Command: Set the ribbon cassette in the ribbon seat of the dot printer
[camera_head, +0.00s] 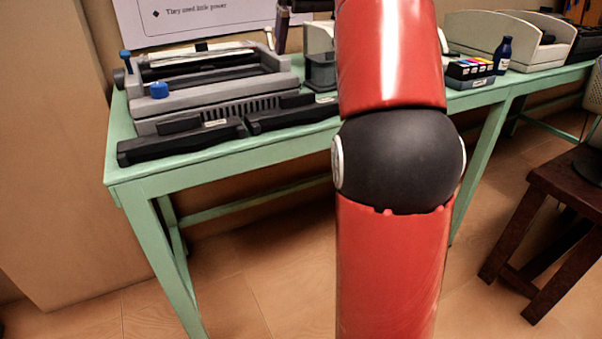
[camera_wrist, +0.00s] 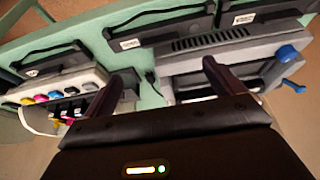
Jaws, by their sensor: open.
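The dot printer (camera_head: 222,107) is a grey machine with blue knobs and an open recess on top, at the left of the green table. It also shows in the wrist view (camera_wrist: 212,54). Long black cassettes with white labels lie along the table's front edge: one at left (camera_head: 180,142), one beside it (camera_head: 292,114). In the wrist view I see these two, the first (camera_wrist: 270,14) and the second (camera_wrist: 165,32), plus a third (camera_wrist: 55,61). The labels are too small to read. My gripper (camera_wrist: 165,76) is open and empty above the table, behind the cassettes.
A tray of colour ink cartridges (camera_head: 470,70) stands right of my arm, with a dark bottle (camera_head: 503,54) and a cream machine (camera_head: 505,38) behind it. A sign leans behind the printer. A dark wooden stool (camera_head: 565,190) stands at right. My red arm hides the table's middle.

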